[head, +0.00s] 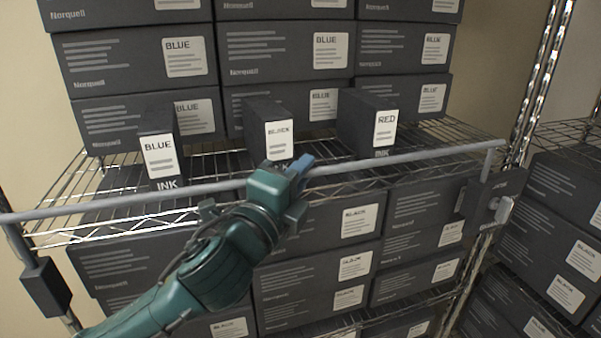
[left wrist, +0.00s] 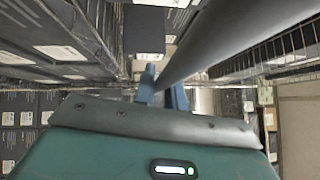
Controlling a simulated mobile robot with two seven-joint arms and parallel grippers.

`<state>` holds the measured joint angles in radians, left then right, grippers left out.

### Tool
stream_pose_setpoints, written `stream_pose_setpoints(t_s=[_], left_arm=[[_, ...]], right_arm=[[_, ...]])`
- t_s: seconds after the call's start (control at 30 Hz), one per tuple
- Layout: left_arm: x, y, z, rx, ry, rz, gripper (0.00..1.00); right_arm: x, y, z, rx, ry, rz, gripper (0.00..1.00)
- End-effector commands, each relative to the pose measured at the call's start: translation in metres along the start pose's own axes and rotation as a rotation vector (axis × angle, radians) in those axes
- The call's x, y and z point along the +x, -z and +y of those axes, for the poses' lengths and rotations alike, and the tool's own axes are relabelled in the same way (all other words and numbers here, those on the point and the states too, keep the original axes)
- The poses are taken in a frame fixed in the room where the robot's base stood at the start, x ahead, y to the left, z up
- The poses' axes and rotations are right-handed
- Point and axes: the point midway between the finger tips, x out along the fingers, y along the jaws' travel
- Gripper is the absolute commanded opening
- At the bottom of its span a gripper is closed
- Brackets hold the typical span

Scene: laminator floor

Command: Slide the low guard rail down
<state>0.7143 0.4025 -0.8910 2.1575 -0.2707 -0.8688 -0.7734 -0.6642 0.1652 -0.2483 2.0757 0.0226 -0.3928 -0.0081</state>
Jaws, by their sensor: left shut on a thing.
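The guard rail (head: 400,158) is a grey bar running across the front of the wire shelf (head: 80,228), in front of the ink boxes. Its ends bend down into dark brackets on the left (head: 45,286) and right (head: 488,203) posts. My left gripper (head: 303,168) is shut on the rail near its middle, with blue fingertips around the bar. In the left wrist view the rail (left wrist: 215,40) passes between the two blue fingers (left wrist: 162,90). The gripper hides a short stretch of the rail. My right gripper is not in view.
A second rack (head: 570,190) stands at the right.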

Motion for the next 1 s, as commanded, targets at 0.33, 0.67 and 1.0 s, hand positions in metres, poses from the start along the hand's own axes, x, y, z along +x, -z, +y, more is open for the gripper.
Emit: stream_pose_setpoints(t_s=[0.33,0.67,1.0], left_arm=[[0.000,0.000,0.000,0.000,0.000,0.000,0.00],[-0.006,0.006,0.048,-0.002,-0.007,-0.001,0.00],[-0.012,0.012,0.085,0.000,-0.002,0.000,0.00]], right_arm=[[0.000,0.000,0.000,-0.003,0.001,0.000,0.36],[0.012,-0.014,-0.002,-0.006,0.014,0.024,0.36],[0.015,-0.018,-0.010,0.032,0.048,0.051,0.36]])
